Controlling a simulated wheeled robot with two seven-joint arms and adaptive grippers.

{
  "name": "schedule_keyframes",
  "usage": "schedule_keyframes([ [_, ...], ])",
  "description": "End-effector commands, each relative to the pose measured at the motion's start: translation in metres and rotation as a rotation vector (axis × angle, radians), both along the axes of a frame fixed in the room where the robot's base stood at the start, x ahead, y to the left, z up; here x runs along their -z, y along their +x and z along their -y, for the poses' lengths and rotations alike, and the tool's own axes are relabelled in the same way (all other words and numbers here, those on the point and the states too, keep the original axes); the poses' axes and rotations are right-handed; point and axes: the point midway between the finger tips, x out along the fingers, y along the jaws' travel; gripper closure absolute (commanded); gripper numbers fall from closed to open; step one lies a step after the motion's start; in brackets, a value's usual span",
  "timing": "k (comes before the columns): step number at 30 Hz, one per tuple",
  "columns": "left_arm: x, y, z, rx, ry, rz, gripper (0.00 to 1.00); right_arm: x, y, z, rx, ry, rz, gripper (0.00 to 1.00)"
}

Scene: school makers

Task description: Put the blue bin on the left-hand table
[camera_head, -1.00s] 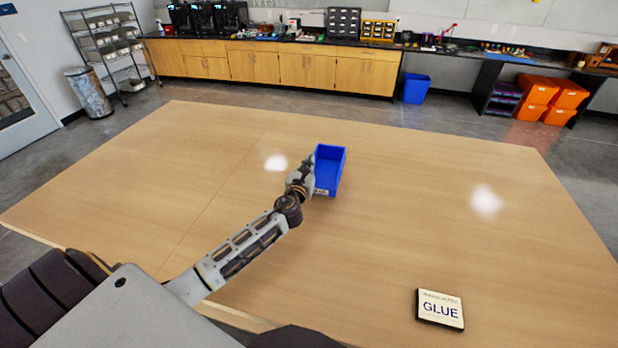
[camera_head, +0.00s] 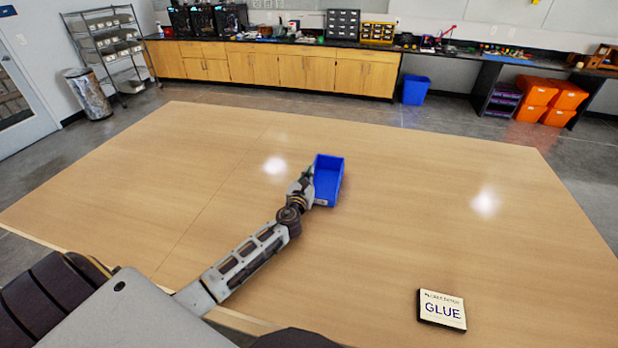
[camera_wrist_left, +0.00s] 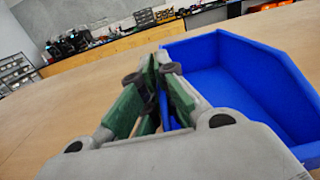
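The blue bin (camera_head: 328,190) is an open-topped box near the middle of the wooden surface, to the right of the seam between the two tabletops. It also fills the right of the left wrist view (camera_wrist_left: 240,85). My left gripper (camera_head: 308,176) is at the bin's left side. In the left wrist view its green-padded fingers (camera_wrist_left: 160,85) are closed together with the bin's left wall between them. I cannot tell if the bin touches the table. The left-hand table (camera_head: 130,195) is bare left of the seam. My right gripper is not in view.
A box marked GLUE (camera_head: 442,310) lies at the front right of the right-hand table (camera_head: 420,215). Beyond the tables are a counter with cabinets (camera_head: 290,70), another blue bin (camera_head: 416,89) on the floor and orange bins (camera_head: 537,92).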

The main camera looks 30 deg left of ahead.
Motion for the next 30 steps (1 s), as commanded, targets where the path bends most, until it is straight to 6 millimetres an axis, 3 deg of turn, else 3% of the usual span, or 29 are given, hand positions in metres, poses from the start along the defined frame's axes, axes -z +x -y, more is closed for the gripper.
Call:
schedule_keyframes([
  [15,0.0058,0.0002,-0.0001,0.0,0.0,0.001,1.0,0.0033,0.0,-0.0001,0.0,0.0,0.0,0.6],
  [21,0.0052,0.0,-0.0002,0.0,0.0,0.0,0.73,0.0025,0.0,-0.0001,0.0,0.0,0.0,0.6],
  [30,0.005,0.0,-0.0002,0.0,0.0,0.001,0.73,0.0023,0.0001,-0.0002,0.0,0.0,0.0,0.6],
])
